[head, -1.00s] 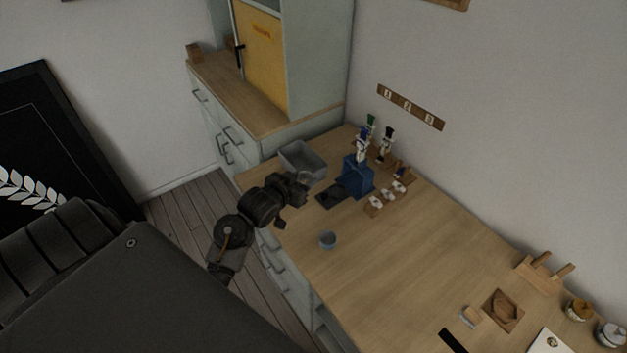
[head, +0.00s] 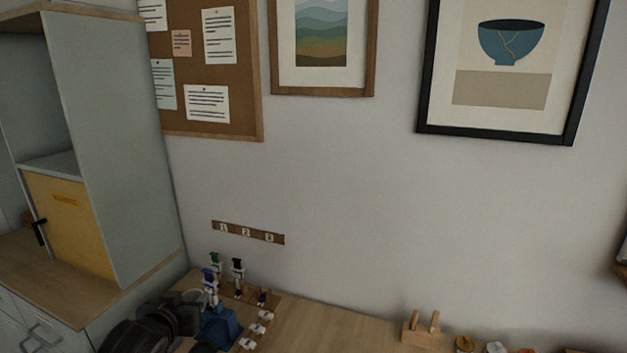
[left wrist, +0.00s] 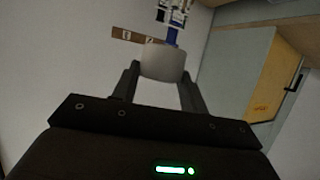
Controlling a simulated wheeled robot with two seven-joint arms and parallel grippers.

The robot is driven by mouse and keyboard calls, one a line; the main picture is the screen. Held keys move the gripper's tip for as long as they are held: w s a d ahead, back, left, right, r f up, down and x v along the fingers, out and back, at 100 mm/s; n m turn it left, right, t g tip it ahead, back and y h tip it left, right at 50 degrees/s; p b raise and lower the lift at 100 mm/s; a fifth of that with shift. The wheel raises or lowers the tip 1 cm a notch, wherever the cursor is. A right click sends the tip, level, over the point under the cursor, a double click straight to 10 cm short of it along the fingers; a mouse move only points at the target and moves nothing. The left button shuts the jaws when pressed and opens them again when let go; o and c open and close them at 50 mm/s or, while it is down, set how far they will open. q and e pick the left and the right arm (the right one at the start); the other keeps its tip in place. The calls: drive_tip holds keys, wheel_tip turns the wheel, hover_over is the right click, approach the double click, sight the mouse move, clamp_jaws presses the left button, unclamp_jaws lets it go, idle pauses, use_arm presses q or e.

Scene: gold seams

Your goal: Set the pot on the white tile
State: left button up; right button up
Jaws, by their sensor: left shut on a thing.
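My left gripper (head: 186,318) shows at the bottom left of the head view, beside the blue stand; its fingertips are hard to make out there. In the left wrist view, my left gripper (left wrist: 162,80) is shut on a pale grey, rounded pot (left wrist: 164,62), held between the two fingertips. The pot's inside and base are hidden. I cannot pick out the white tile in either view now; most of the tabletop is below the picture. My right gripper is not in view.
A blue stand (head: 219,328) with upright coloured-handled tools behind it is close to the left gripper. Small white pieces (head: 258,329) lie right of it. A wooden block with pegs (head: 423,334) stands further right. A cabinet with a yellow door (head: 72,228) stands at left.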

use_arm(q)
drive_tip(key=s+d+r+b, duration=0.1)
drive_tip(key=d+r, duration=0.3)
drive_tip(key=r, duration=0.2)
drive_tip(key=shift+s+d+r, duration=0.15)
drive_tip(key=shift+s+r, duration=0.2)
drive_tip(key=shift+r, duration=0.05)
drive_tip(key=shift+d, duration=0.1)
drive_tip(key=s+a+f+p, duration=0.2)
drive_tip(key=a+f, duration=0.5)
drive_tip(key=f, duration=0.2)
drive_tip(key=s+a+f+p, duration=0.1)
drive_tip(key=a+f+p, duration=0.2)
drive_tip(key=a+f, duration=0.5)
wheel_tip(320, 180, down, 3)
drive_tip(key=shift+s+r+y+p, duration=0.2)
drive_tip(key=shift+s+y+p, duration=0.1)
drive_tip(key=shift+s, duration=0.05)
